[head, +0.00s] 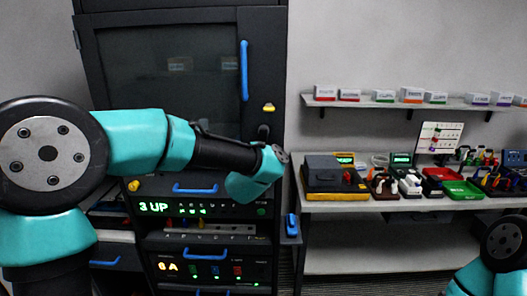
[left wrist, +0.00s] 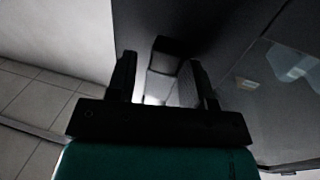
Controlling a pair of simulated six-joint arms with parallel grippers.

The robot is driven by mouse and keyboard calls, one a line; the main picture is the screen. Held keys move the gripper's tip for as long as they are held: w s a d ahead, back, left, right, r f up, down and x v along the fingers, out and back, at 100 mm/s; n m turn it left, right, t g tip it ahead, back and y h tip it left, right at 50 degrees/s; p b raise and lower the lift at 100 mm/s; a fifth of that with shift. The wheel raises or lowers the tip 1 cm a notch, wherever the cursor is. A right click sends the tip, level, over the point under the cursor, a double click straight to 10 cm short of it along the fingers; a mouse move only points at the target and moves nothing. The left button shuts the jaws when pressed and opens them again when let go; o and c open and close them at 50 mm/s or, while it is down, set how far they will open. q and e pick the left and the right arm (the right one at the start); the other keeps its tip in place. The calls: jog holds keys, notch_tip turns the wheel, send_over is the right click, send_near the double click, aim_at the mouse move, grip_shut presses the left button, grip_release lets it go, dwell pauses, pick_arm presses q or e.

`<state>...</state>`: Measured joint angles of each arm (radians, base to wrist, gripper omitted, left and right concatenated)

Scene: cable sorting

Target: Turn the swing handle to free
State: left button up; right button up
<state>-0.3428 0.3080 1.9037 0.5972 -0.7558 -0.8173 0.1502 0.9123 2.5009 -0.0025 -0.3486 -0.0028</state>
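A dark rack cabinet (head: 165,60) with a glass door stands at the left in the head view. A small black fitting, probably the swing handle (head: 263,131), sits at the door's right edge, below a yellow piece (head: 268,107). My left arm reaches across the door, its wrist just below that fitting; the fingers are hidden there. In the left wrist view my left gripper (left wrist: 163,80) has its fingers apart. A dark block (left wrist: 172,46) shows beyond and partly between them; I cannot tell whether they touch it. My right gripper is out of view.
A blue vertical bar (head: 244,70) is on the door. Rack units with blue handles (head: 195,188) and lit displays sit below. A bench (head: 400,203) with tools and trays, and a shelf (head: 455,104) of small boxes, stand at the right.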

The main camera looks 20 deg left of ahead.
pick_arm(q)
grip_shut()
jog(key=shift+a, duration=0.1)
dwell(0.4)
